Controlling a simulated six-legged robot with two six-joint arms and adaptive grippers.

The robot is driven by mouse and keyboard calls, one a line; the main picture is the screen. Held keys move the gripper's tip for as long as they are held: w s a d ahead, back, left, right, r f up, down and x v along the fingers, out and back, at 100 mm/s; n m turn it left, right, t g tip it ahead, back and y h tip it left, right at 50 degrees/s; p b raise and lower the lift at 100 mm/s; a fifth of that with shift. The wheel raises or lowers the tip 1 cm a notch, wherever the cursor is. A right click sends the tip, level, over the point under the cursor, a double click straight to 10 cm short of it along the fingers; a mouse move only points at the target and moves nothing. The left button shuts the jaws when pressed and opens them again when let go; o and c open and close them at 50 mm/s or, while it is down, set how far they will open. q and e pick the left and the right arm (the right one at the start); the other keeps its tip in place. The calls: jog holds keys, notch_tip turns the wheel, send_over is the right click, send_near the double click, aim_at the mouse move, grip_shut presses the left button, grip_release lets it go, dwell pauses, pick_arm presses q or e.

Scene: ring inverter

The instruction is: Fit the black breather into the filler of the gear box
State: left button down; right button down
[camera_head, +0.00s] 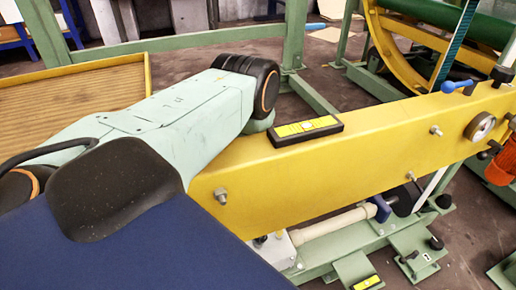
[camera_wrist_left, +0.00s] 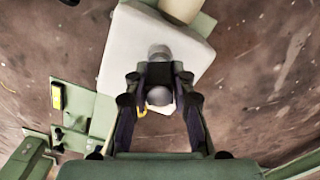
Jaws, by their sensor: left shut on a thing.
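A pale grey box, which looks like the gear box (camera_wrist_left: 120,72), lies below my left gripper (camera_wrist_left: 159,80) in the left wrist view. That gripper is shut on a dark piece, which looks like the black breather (camera_wrist_left: 159,70). Rounded grey parts show just above and below the dark piece; I cannot tell what they belong to. Whether the breather touches the box or sits in the filler cannot be told. In the head view the box (camera_head: 278,252) shows partly below the yellow beam, and my left arm hides the gripper. My right gripper is not in view.
The yellow beam (camera_head: 370,150) runs across the head view, with a black and yellow level (camera_head: 306,130) on top. A cream cylinder (camera_head: 335,224) joins the box. Green frame parts (camera_wrist_left: 102,115) lie left of the box; bare floor (camera_wrist_left: 260,80) is to its right.

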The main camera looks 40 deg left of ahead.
pick_arm(q)
jog(key=shift+f+b, duration=0.45)
jog(key=shift+f, duration=0.05)
jog(key=c, duration=1.1)
grip_release()
jog(key=shift+o, duration=0.2)
jog(key=shift+r, duration=0.1)
jog(key=shift+r, duration=5.95)
jog(key=shift+f, duration=0.1)
